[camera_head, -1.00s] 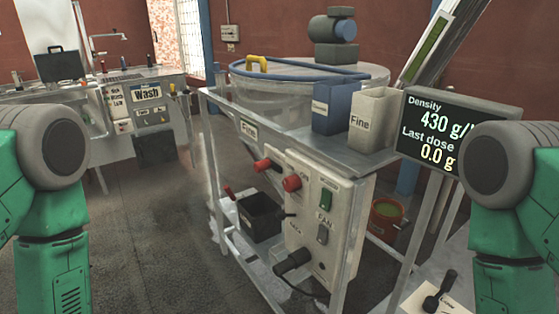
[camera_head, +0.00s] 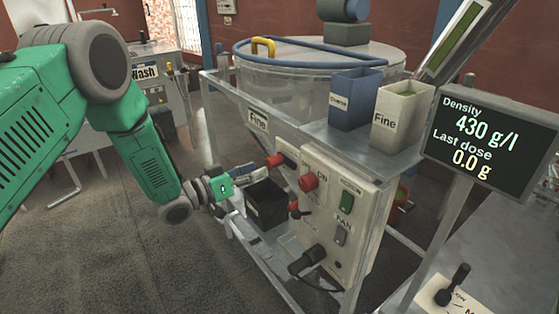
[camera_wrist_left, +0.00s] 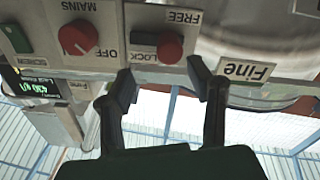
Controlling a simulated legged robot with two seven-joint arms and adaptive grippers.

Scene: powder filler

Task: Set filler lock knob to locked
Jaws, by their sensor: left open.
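The filler lock knob is a round red knob (camera_wrist_left: 170,47), between the words FREE and LOCK in the upside-down left wrist view. In the head view it is the red knob (camera_head: 274,160) at the upper left of the grey control panel (camera_head: 338,200). Its exact setting is hard to read. My left gripper (camera_head: 256,173) reaches in from the left, close to the knob. In the left wrist view its two dark fingers (camera_wrist_left: 160,82) are spread, with the knob just beyond and roughly between their tips; contact is not clear. My right gripper is not in view.
A red MAINS knob (camera_head: 308,182) sits right beside the lock knob, with green and grey switches further right. A black bin (camera_head: 266,205) stands below the gripper. Blue (camera_head: 356,98) and white (camera_head: 402,115) containers stand above the panel. A display (camera_head: 485,145) is at the right.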

